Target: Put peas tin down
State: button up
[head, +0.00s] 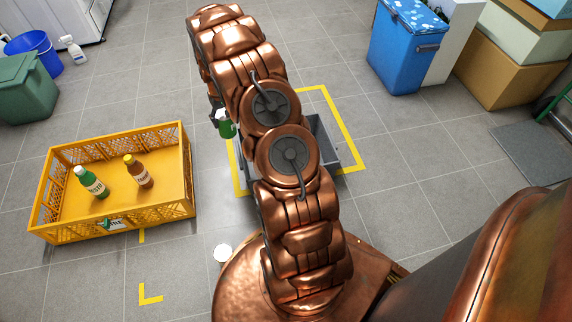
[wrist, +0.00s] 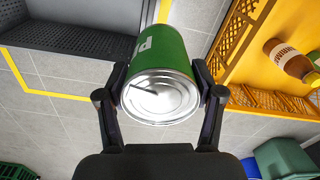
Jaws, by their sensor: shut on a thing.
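The peas tin (wrist: 165,55) is a green can with a white letter P partly in view and a bare metal end facing the wrist camera. My gripper (wrist: 160,76) is shut on it, one finger on each side. In the head view, the tin (head: 226,129) shows as a small green shape left of my arm, above the floor between the two crates. My gripper is mostly hidden behind my arm there.
A grey crate (head: 331,158) stands inside a yellow floor marking (head: 349,140), partly hidden by my arm. Left is a yellow crate (head: 52,203) holding a green bottle (head: 92,183) and a brown bottle (head: 138,172).

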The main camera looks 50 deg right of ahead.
jog(key=s+d+f+m, duration=0.1)
jog(key=s+d+f, duration=0.4)
jog(key=f, duration=0.3)
jog(key=s+d+f+m, duration=0.1)
jog(key=s+d+f, duration=0.4)
jog(key=f, duration=0.2)
jog(key=f+b, duration=0.3)
jog(key=f, duration=0.7)
jog(key=shift+a+f, duration=0.15)
jog(key=shift+a, duration=0.05)
jog(key=o, duration=1.1)
jog(key=shift+f, duration=0.15)
jog(key=shift+o, duration=0.2)
